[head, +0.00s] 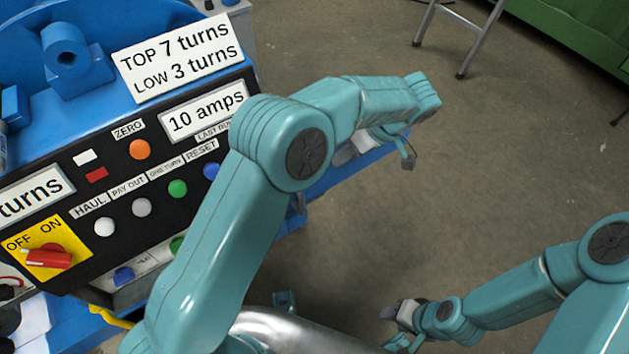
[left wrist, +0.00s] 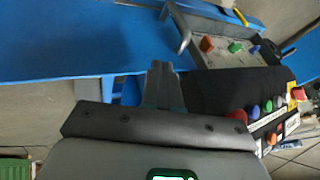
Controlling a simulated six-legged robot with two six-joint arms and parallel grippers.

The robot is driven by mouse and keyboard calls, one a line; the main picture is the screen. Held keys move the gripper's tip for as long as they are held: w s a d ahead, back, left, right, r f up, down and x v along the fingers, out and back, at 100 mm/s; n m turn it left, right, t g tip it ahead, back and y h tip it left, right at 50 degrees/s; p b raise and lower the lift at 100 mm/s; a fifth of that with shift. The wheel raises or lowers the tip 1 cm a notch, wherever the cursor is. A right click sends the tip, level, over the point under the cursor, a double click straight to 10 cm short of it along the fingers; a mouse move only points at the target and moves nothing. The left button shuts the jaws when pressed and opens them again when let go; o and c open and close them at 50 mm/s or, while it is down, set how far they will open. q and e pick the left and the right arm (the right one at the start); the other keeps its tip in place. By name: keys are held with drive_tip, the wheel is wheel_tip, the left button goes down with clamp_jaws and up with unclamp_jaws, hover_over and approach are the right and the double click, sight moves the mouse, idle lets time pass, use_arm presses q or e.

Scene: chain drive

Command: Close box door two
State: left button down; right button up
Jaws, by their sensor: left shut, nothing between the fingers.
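In the left wrist view, a shallow grey box (left wrist: 190,45) on the blue frame stands open, with orange, green and blue knobs showing inside. I cannot tell which part is door two. In the head view, a grey box edge (head: 106,295) with a blue and a green button shows below the black panel; my left arm hides its right part. My left gripper (head: 408,160) is out past the panel's right side, small and partly hidden by its own wrist. In its wrist view its fingers (left wrist: 163,72) are together and empty, left of the box. My right gripper (head: 392,314) is low at right; its jaws are unclear.
The black control panel (head: 125,178) with buttons and a red switch (head: 46,258) fills the left. A blue frame (left wrist: 80,45) crosses the left wrist view. A metal stand (head: 480,40) and green cabinet (head: 580,40) are at the back. Open floor lies between.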

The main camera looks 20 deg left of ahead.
use_arm(q)
drive_tip(key=s+a+f+b, duration=0.3)
drive_tip(key=s+a+f, duration=0.1)
drive_tip(key=a+f, duration=0.2)
drive_tip(key=shift+s+f, duration=0.25)
drive_tip(key=shift+f, duration=0.35)
